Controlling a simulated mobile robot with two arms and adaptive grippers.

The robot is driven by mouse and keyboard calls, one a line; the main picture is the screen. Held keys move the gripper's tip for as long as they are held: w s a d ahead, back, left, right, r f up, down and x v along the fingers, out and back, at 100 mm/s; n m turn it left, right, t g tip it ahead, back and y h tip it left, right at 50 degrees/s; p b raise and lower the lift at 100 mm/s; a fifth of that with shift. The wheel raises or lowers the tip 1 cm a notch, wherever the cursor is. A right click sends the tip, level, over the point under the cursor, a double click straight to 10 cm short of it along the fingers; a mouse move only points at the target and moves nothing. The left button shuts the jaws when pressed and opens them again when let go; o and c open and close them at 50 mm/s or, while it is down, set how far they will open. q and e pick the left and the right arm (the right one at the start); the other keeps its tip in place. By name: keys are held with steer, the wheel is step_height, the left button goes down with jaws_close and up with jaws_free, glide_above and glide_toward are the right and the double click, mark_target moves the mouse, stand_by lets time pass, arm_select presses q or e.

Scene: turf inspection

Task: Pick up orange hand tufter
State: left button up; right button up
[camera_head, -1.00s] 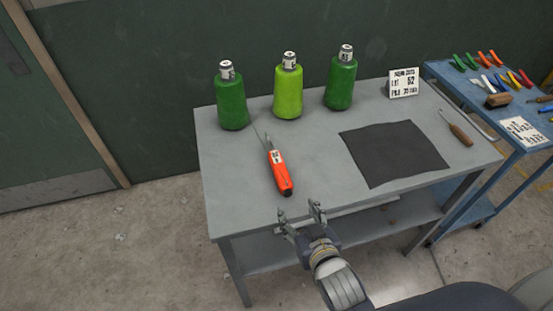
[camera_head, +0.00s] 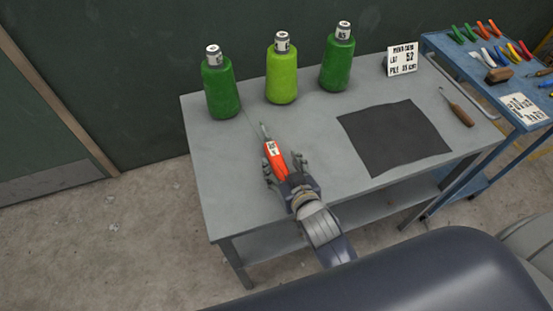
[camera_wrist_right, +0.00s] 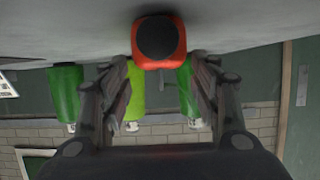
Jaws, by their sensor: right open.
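The orange hand tufter (camera_head: 274,154) lies on the grey table (camera_head: 225,185), its metal tip pointing toward the back. My right gripper (camera_head: 283,167) is open around the near end of its handle, one finger on each side. In the right wrist view the orange tufter (camera_wrist_right: 158,42) shows end-on with a dark round cap, at the top between the open fingers. I cannot tell whether the fingers touch it. My left gripper is not in view.
Three green yarn cones stand along the back: dark green (camera_head: 221,88), lime (camera_head: 282,72) and dark green (camera_head: 338,62). A dark turf square (camera_head: 395,138) lies to the right, with a wooden-handled hook (camera_head: 460,114) beyond it. A blue cart (camera_head: 500,105) holds several tools.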

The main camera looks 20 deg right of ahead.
mark_target(276, 156)
steer(key=p+x, duration=0.1)
steer(key=x, duration=0.2)
steer(key=shift+w+a, duration=0.1)
steer(key=shift+w, duration=0.35)
steer(key=shift+w+f, duration=0.1)
steer(key=shift+w, duration=0.25)
steer(key=shift+w+f, duration=0.2)
steer(key=shift+w, duration=0.05)
steer(key=shift+s, duration=0.1)
steer(key=c, duration=0.9)
jaws_close()
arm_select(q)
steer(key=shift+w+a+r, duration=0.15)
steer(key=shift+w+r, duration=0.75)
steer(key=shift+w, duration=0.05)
arm_select(e)
steer(key=shift+r, duration=0.15)
